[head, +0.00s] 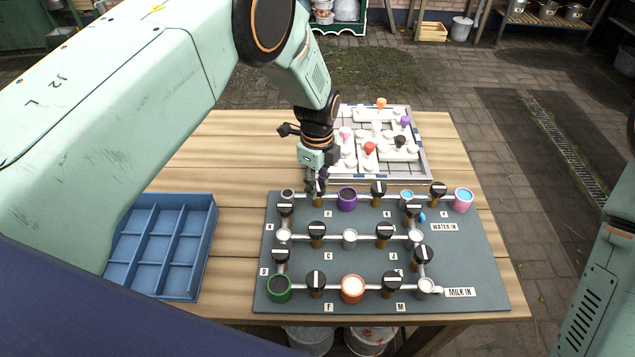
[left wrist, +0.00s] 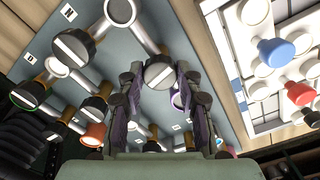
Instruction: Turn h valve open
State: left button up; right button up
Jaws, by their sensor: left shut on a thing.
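The grey valve board (head: 480,260) lies on the wooden table, with black valve knobs, each marked by a white bar, on pipes between coloured cups. My left gripper (head: 317,187) points down at the second fitting of the back row and is shut on the black valve knob (left wrist: 158,72) there. In the left wrist view its fingers (left wrist: 160,85) stand on both sides of that knob, whose white bar lies slanted. In the head view the gripper mostly hides this knob. The label (head: 327,213) beside it is too small to read surely. My right gripper is out of view.
Close by stand a purple cup (head: 347,200) and another valve knob (head: 378,188). A puzzle board with coloured pegs (head: 424,160) lies behind. A blue divided tray (head: 211,245) is at the left. The table's back left is bare.

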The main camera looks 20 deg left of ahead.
pick_arm(q)
jog(key=n, duration=0.2)
jog(key=n+b, duration=0.1)
jog(key=n, duration=0.1)
jog(key=shift+w+r+n, duration=0.2)
jog(key=shift+n, duration=0.1)
jog(key=n, duration=0.3)
jog(key=shift+n+b, duration=0.3)
jog(key=shift+n, duration=0.1)
jog(key=n, duration=0.3)
jog(key=shift+r+n+b, duration=0.1)
jog(key=shift+n+b, duration=0.4)
jog(key=shift+n, duration=1.4)
jog(key=o, duration=0.9)
jog(key=shift+c, duration=0.2)
jog(key=o, duration=0.3)
jog(key=shift+s, duration=0.1)
